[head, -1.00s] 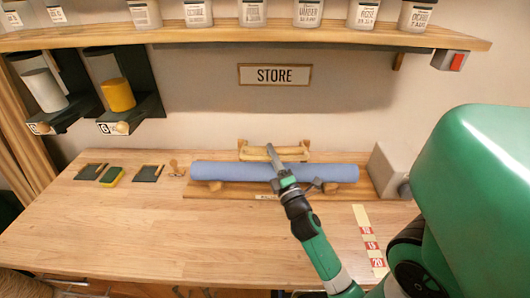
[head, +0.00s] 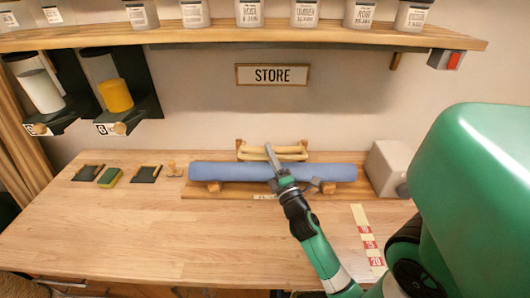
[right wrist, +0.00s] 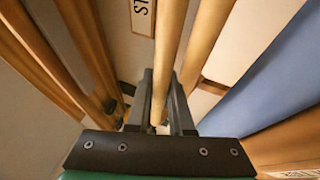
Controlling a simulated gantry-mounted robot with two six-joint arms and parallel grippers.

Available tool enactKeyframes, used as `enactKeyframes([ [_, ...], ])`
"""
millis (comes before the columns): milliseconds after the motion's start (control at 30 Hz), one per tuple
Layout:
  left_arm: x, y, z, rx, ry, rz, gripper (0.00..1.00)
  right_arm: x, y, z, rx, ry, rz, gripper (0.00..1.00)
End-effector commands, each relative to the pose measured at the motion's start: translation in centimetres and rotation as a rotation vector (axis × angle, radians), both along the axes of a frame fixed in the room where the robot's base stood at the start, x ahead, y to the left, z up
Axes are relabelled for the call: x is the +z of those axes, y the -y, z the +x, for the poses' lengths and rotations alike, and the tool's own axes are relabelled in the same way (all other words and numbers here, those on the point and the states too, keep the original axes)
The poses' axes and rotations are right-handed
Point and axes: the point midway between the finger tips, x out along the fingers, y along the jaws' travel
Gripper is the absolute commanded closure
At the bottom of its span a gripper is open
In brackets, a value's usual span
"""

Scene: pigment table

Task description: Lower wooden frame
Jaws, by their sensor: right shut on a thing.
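The wooden frame (head: 292,150), with pale bars, stands at the back of the wooden base board, behind the blue roll (head: 230,172). My right gripper (head: 269,149) reaches over the roll to the frame. In the right wrist view its fingers (right wrist: 160,112) are shut on one pale round bar of the wooden frame (right wrist: 170,45), and a second bar runs beside it. The blue roll fills the right of that view (right wrist: 275,80). The gripper and roll hide part of the frame in the head view. My left gripper is not in view.
A grey box (head: 387,168) stands right of the board. A sponge (head: 110,177), dark pads (head: 146,174) and a small wooden item (head: 173,168) lie to the left. A jar shelf (head: 220,37) hangs above.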

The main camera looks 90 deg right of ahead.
Motion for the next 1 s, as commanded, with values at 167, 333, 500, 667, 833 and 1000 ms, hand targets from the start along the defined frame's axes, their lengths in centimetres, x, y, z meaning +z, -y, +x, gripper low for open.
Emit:
enactKeyframes([
  [167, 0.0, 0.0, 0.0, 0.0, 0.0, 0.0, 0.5, 0.6, -0.3, 0.2, 0.011, 0.006, -0.015, 0.75],
  [333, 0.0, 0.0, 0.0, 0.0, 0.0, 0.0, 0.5, 0.4, -0.2, 0.2, 0.009, 0.005, -0.011, 0.5],
  [500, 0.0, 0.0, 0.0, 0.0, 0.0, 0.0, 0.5, 0.3, -0.2, 0.1, 0.006, 0.003, -0.009, 0.5],
  [667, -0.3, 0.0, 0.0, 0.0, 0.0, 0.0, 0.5, 0.1, -0.3, 0.1, 0.008, 0.005, -0.01, 0.5],
  [833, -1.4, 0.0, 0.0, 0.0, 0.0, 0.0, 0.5, -1.3, -0.8, -0.5, 0.006, 0.003, -0.009, 0.5],
  [1000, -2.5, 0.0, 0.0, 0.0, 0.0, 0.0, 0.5, -2.4, -1.3, -1.1, 0.006, 0.003, -0.009, 0.5],
])
